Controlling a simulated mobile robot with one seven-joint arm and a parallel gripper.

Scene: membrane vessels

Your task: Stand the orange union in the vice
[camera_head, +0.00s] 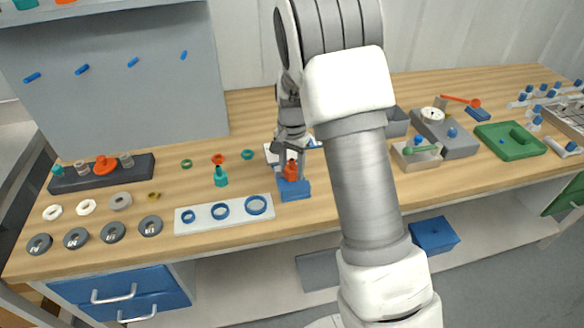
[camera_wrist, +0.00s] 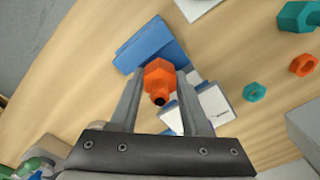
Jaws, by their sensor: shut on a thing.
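The orange union (camera_head: 291,171) is between the fingers of my gripper (camera_head: 291,166), which is shut on it. In the wrist view the union (camera_wrist: 158,78) shows a hex body and a dark bore facing the camera, between the two grey fingertips of the gripper (camera_wrist: 163,74). The blue vice (camera_head: 295,190) stands on the bench directly below the union in the head view. In the wrist view the vice (camera_wrist: 150,44) lies just beyond the fingertips, partly covered by the union. I cannot tell whether the union touches the vice or sits between its jaws.
A white plate with blue rings (camera_head: 224,213) lies left of the vice. A teal fitting (camera_head: 221,176) stands behind that plate. A white and blue box (camera_wrist: 211,108) is close beside my fingers. Grey trays and a green block (camera_head: 508,141) are to the right.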

